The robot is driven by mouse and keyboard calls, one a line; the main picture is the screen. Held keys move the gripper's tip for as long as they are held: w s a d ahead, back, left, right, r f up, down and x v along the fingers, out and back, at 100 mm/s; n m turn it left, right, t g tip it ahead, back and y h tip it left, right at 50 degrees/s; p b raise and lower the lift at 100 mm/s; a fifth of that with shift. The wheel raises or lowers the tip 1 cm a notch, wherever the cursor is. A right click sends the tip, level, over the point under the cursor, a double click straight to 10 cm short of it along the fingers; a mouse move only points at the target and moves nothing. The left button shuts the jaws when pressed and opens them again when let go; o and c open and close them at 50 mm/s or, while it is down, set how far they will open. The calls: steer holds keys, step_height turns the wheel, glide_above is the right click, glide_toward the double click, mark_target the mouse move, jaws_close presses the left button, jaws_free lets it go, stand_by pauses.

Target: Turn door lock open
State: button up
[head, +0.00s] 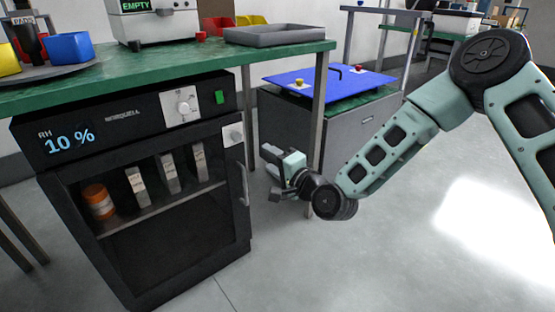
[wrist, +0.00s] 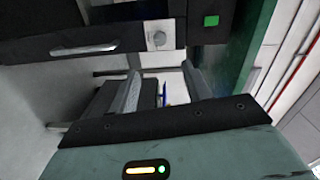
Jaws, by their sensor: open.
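The black dry cabinet (head: 150,235) stands under the green bench, its glass door closed. The door lock (head: 233,134) is a small light plate with a knob at the door's upper right corner, above the handle. It also shows in the wrist view (wrist: 158,39), beyond the fingertips and roughly centred between them. My gripper (head: 268,158) is open and empty, to the right of the lock and slightly lower in the head view, apart from it. Its two fingers (wrist: 162,80) show in the wrist view with nothing between them. The lock's exact turn angle is too small to tell.
A vertical door handle (head: 243,184) is just below the lock. A larger dial (head: 183,105) and a green button (head: 219,97) sit on the panel above. A bench leg (head: 319,125) stands close behind my gripper. Open floor lies in front.

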steer(key=shift+v, duration=1.05)
steer(key=s+a+n+g+h, duration=0.2)
steer(key=s+a+n+g, duration=0.1)
steer(key=s+n+g, duration=0.75)
steer(key=s+d+r+n+g+h, duration=0.2)
steer(key=s+d+r+n+h, duration=0.3)
steer(key=s, duration=0.7)
steer(key=s+d+r+n+g+h, duration=0.1)
steer(key=s+d+n+g+h, duration=0.1)
steer(key=s+d, duration=0.75)
steer(key=s+a+r+p, duration=0.1)
steer(key=r+p, duration=1.5)
steer(key=s+a+r+p, duration=0.1)
steer(key=s+r+p, duration=0.1)
steer(key=r+p, duration=1.4)
steer(key=shift+s+r+p, duration=0.2)
steer(key=shift+r+p, duration=0.15)
steer(key=shift+r, duration=0.05)
